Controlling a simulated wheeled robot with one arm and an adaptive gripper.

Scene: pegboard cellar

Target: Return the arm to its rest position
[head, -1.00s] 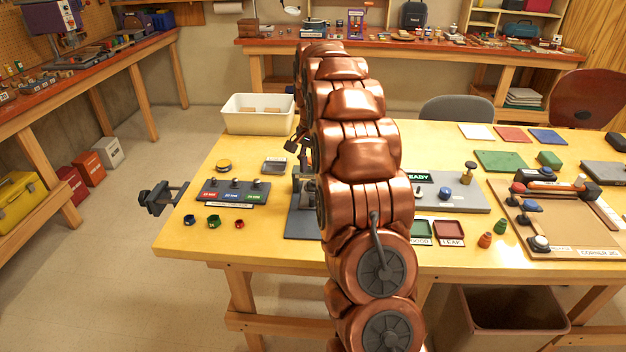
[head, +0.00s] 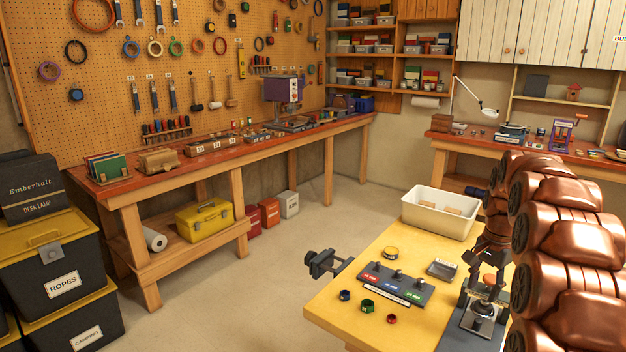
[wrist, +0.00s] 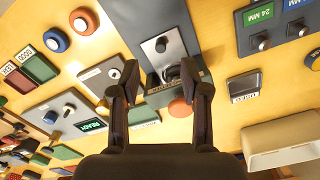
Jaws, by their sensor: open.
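My copper arm (head: 565,215) stands folded at the right edge of the head view and hides part of the yellow table (head: 345,300). My gripper (wrist: 162,82) is open and empty in the wrist view, its two dark fingers spread apart. It hangs over the table above a dark grey stand (wrist: 150,18) with a metal plate and a black knob. A round orange-red piece (wrist: 180,107) shows between the fingers, below them; I cannot tell its height.
A white bin (head: 424,220) stands at the table's back. A black vise (head: 322,263) juts from the left edge. The floor (head: 250,300) to the left is open.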

